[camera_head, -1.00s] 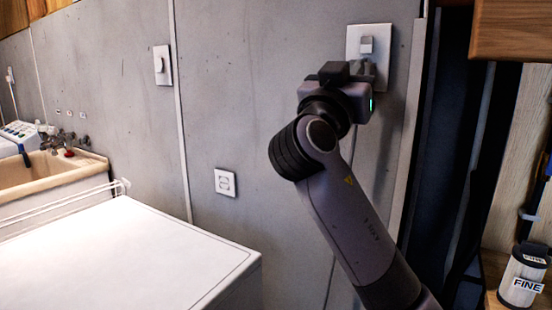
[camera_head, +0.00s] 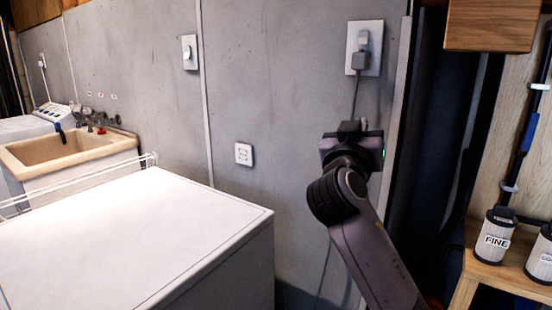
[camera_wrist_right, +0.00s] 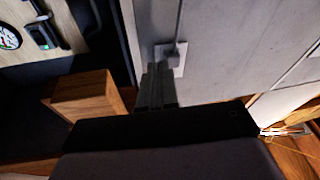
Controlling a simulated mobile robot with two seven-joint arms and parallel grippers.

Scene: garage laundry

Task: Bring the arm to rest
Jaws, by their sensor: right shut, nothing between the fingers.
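My right arm rises from the bottom right of the head view, with its gripper (camera_head: 352,128) in front of the grey wall. The gripper points away from the head camera, so its fingertips are mostly hidden there. In the right wrist view the two fingers (camera_wrist_right: 157,84) are together with nothing between them. The gripper shows below a white wall socket (camera_head: 372,32) that has a grey plug (camera_head: 361,60) in it and a cable hanging down. A gap shows between the gripper and the plug. My left gripper is not in view.
A white-topped appliance (camera_head: 130,235) stands at the left, with a sink (camera_head: 65,150) behind it. A wooden shelf (camera_head: 515,260) with labelled cans (camera_head: 494,236) is at the right. A wooden cabinet (camera_head: 490,25) hangs above.

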